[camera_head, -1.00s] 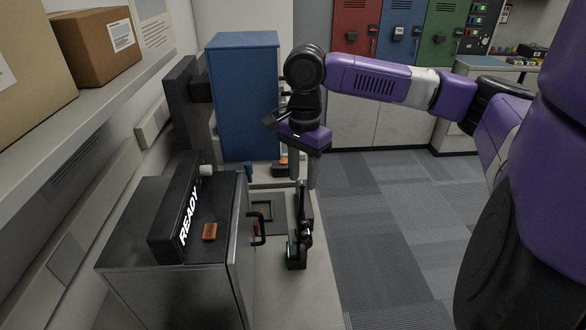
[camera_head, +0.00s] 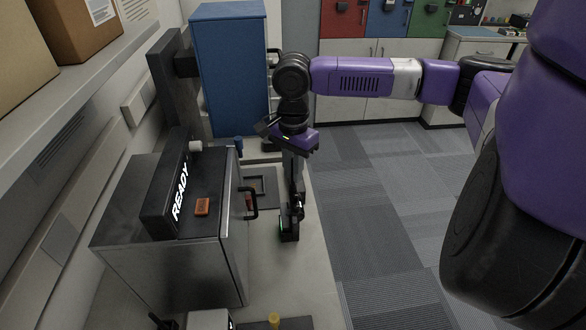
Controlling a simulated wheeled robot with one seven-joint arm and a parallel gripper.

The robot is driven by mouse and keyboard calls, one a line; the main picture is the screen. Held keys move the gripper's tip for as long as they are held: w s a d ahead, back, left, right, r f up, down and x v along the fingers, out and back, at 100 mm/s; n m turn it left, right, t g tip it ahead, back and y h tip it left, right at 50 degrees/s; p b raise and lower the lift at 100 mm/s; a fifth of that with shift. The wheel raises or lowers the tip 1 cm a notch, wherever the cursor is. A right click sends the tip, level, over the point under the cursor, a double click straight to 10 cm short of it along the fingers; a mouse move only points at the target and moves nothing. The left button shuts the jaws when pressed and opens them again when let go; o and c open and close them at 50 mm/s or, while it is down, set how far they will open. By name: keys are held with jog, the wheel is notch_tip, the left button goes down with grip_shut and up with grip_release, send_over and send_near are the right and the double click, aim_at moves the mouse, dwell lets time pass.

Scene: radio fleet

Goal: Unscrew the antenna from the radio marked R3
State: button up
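A black radio (camera_head: 289,228) with a small green light stands on the pale bench top, right of the metal box. Its dark, thin upper part rises toward my gripper (camera_head: 293,172). My gripper points down from above it, with its grey fingers at the top of that upper part. I cannot tell whether the fingers touch the antenna or how far apart they are. No R3 marking can be read on the radio.
A metal box (camera_head: 215,262) with a READY sign (camera_head: 181,191) and a black handle stands left of the radio. An orange block (camera_head: 202,207) lies on it. A blue cabinet (camera_head: 232,80) stands behind. Carpeted floor lies open to the right.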

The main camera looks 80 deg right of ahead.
grip_shut()
jog(key=shift+r+n+p, duration=0.15)
jog(key=shift+n+p, duration=0.45)
jog(key=shift+n, duration=0.4)
jog(key=shift+n+p, duration=0.3)
jog(key=shift+n, duration=1)
